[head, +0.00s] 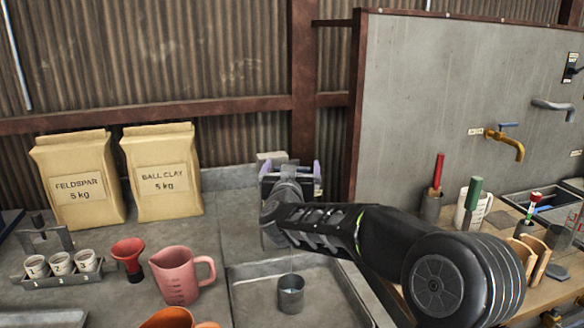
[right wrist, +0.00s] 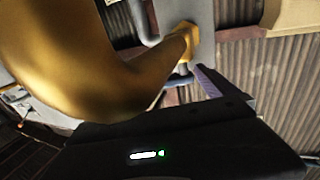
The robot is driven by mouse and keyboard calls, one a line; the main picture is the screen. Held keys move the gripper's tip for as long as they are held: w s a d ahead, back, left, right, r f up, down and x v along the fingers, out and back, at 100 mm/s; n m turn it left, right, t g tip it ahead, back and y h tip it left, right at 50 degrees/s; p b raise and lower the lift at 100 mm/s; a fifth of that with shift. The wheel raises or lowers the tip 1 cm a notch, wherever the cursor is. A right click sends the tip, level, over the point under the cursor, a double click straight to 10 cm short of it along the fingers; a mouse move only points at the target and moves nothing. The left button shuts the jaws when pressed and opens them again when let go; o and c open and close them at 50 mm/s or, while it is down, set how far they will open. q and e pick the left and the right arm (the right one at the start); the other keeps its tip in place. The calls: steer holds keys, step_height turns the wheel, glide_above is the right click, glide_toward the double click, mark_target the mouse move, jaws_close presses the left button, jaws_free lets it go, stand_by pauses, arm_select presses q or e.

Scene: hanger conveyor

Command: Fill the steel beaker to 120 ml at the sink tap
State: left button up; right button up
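The steel beaker (head: 291,297) stands upright in the sink basin (head: 245,291) in the head view. A thin pale vertical line, like a water stream, runs down into it from behind my right arm. The water level inside cannot be read. My right gripper (head: 291,180) is at the sink's back edge, its purple-tipped fingers apart. The sink tap is hidden by my arm in the head view. In the right wrist view a brass tap (right wrist: 75,60) fills the near left, with a small blue-grey lever (right wrist: 183,76) beside one finger. My left gripper is not in view.
A pink measuring jug (head: 177,280), a red funnel (head: 130,253) and several small cups in a rack stand left of the sink. Two clay bags (head: 162,172) stand behind. Another brass tap (head: 507,143) is on the right wall, above a bench crowded with tools.

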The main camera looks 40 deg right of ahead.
steer(key=b+v, duration=0.1)
steer(key=v, duration=0.6)
steer(key=shift+s+a, duration=0.25)
steer(key=shift+s, duration=0.1)
stand_by(2.2)
